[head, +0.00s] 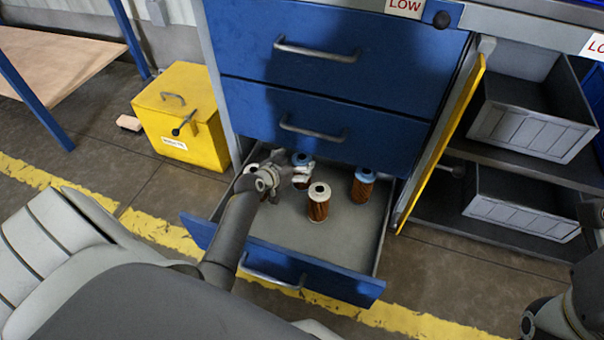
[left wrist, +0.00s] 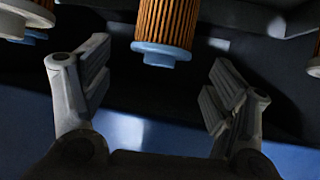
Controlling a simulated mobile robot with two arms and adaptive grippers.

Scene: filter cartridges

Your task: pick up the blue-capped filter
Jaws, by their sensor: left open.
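A brown pleated filter with a blue cap (head: 302,159) stands at the back left of the open bottom drawer (head: 290,228). My left gripper (head: 290,178) is open just in front of it and partly covers it. In the left wrist view, a blue-capped filter (left wrist: 166,48) is ahead between the two open fingers, with clear space on both sides. A second filter with a blue cap (head: 363,178) stands at the back right of the drawer. My right gripper is not in view; only part of my right arm shows at the lower right.
A white-capped filter (head: 319,203) stands in the drawer's middle, close to my left gripper. Another pale-capped filter (head: 250,168) is partly hidden behind my left wrist. Closed blue drawers (head: 310,100) overhang the back. A yellow door (head: 440,150) stands open at the right.

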